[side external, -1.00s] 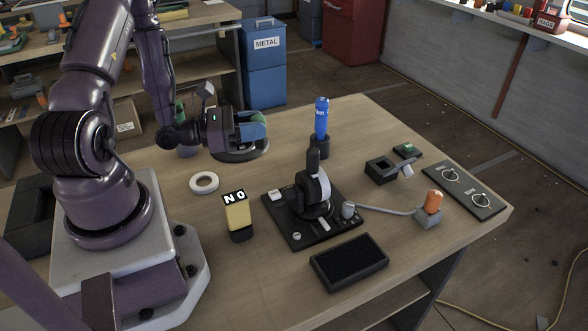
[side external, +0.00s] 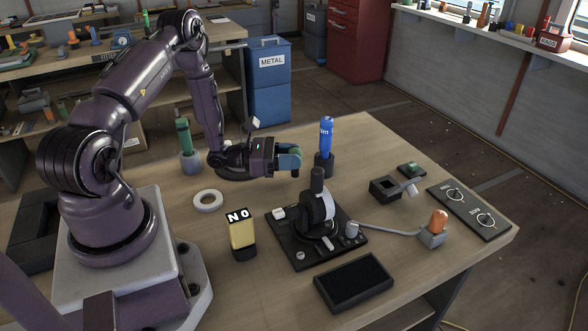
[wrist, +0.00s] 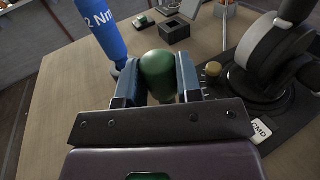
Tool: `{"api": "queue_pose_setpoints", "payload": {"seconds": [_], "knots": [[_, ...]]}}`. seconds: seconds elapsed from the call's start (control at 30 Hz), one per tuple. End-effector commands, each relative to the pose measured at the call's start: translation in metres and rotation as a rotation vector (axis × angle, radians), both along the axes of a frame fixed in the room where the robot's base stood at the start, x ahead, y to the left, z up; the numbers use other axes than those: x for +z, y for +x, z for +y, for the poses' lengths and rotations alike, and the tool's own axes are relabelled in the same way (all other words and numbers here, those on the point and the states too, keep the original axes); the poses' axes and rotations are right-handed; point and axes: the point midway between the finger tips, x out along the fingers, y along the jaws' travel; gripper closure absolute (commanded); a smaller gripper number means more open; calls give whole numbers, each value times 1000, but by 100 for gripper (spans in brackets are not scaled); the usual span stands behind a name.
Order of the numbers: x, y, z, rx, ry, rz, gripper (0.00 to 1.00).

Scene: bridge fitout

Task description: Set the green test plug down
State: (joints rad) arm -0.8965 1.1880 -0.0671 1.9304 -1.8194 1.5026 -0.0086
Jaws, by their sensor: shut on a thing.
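My gripper (wrist: 160,85) is shut on the green test plug (wrist: 157,70), a rounded dark green thing held between its two blue fingers in the wrist view. In the side view my gripper (side external: 292,160) is stretched out to the right above the wooden table, just left of the blue driver. The fingers mostly hide the plug there. The plug's lower part is hidden, so I cannot tell its height above the table.
The blue driver (side external: 326,137) stands in a dark holder close to my gripper. A black lever unit (side external: 317,210) stands in front of it. A black tray (side external: 353,283), a white ring (side external: 208,200) and a yellow meter (side external: 241,236) are nearer.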

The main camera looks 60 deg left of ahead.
Motion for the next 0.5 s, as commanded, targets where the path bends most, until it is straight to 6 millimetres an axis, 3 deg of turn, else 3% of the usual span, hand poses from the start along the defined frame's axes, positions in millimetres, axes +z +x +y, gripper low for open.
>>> {"api": "queue_pose_setpoints", "payload": {"seconds": [0.33, 0.5], "knots": [[-37, 10, 4, -1, -2, 1, 92], [-44, 10, 5, 0, 0, -1, 92]]}}
